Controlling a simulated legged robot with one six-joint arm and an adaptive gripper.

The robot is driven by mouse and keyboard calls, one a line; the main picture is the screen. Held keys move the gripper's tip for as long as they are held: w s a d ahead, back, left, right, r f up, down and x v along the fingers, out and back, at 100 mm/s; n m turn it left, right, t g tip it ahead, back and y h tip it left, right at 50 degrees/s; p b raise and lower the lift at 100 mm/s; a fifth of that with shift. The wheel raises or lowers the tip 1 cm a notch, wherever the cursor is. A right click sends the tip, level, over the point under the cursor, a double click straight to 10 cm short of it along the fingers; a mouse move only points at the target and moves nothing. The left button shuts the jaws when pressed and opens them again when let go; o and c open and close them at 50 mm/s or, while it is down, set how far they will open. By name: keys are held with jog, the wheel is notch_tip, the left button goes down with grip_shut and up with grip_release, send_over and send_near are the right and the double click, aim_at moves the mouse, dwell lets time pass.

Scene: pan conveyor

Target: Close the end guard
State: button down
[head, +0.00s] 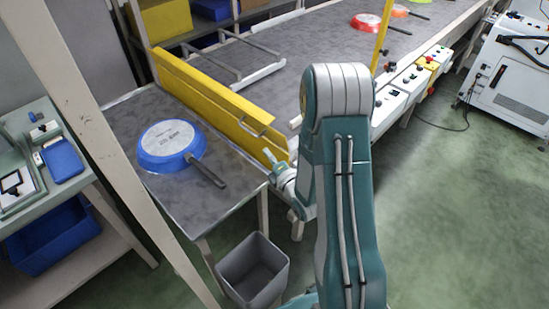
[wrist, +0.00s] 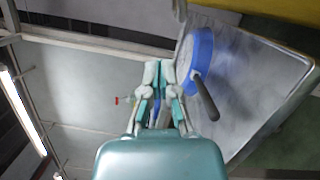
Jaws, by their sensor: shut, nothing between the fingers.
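The end guard (head: 215,97) is a long yellow bar with a grey handle (head: 255,127) near its near end. In the head view it lies across the end of the conveyor (head: 285,82), beside the end table. I cannot tell whether it is fully closed. My gripper (head: 270,157) is just below the handle, near the guard's near end, and appears apart from the handle. Its fingers also show in the wrist view (wrist: 158,72), shut and empty. A yellow strip at the top of the wrist view (wrist: 225,10) looks like the guard.
A grey bin (head: 252,270) stands below on the floor. Red, orange and green pans are far along the conveyor. A control box (head: 400,90) lines its right side, and a pale post crosses at left.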

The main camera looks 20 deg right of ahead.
aim_at(269, 133)
jog(key=w+d, duration=0.1)
jog(key=w, duration=0.1)
jog(key=w+d+r, duration=0.1)
jog(key=w, duration=0.1)
jog(key=w+d, duration=0.1)
jog(key=w, duration=0.1)
jog(key=shift+w+r, duration=0.2)
jog(key=shift+w+r, duration=0.1)
jog(key=shift+w, duration=0.05)
jog(key=shift+d+m, duration=0.15)
jog(key=shift+m, duration=0.25)
